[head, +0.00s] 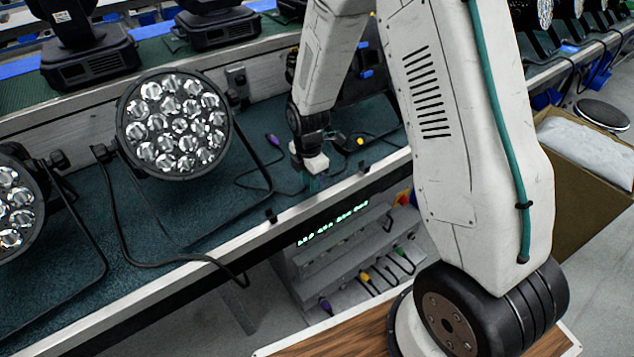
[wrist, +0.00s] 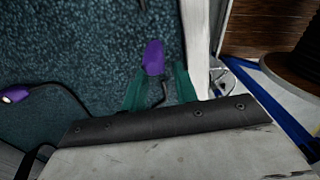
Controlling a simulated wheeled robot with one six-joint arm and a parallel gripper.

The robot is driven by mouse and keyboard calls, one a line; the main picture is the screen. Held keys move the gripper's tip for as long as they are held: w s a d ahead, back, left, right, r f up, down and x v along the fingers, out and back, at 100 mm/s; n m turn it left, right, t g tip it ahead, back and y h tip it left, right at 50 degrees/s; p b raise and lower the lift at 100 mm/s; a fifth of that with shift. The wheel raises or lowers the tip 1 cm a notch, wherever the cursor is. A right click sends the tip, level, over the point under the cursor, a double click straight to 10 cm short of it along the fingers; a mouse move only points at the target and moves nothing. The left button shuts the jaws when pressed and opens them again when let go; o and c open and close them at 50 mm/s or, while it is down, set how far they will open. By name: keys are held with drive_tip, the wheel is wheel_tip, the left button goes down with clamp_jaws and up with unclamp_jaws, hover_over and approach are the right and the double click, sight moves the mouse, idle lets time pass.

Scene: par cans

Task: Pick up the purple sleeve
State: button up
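In the wrist view a purple sleeve (wrist: 153,57) on a black cable lies on the dark teal bench top, between and slightly beyond my fingertips. My gripper (wrist: 160,82) has its two teal fingers apart, with a gap around the sleeve; I see no contact. A second purple sleeve with a pale end (wrist: 15,94) lies on a cable at the left. In the head view my gripper (head: 313,183) points down close to the bench's front edge. A purple sleeve (head: 273,139) lies on the bench left of it; I cannot tell which wrist-view sleeve this is.
A par can (head: 175,122) with a wire-like stand is left of my gripper, another (head: 16,208) at the far left. A yellow-sleeved connector (head: 361,141) lies behind. A grey box with cables (head: 345,262) stands below the pale bench edge. A cardboard box (head: 578,190) is at right.

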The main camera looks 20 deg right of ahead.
drive_tip(key=shift+f, duration=0.4)
clamp_jaws()
drive_tip(key=shift+r, duration=0.1)
drive_tip(key=shift+r, duration=0.35)
drive_tip(key=r, duration=0.3)
drive_tip(key=shift+s+d, duration=0.25)
drive_tip(key=shift+s, duration=0.05)
drive_tip(key=s+d+r, duration=0.1)
drive_tip(key=s+d, duration=0.8)
drive_tip(key=s, duration=0.2)
drive_tip(key=shift+s+d, duration=0.35)
drive_tip(key=shift+s, duration=0.05)
drive_tip(key=shift+r, duration=0.1)
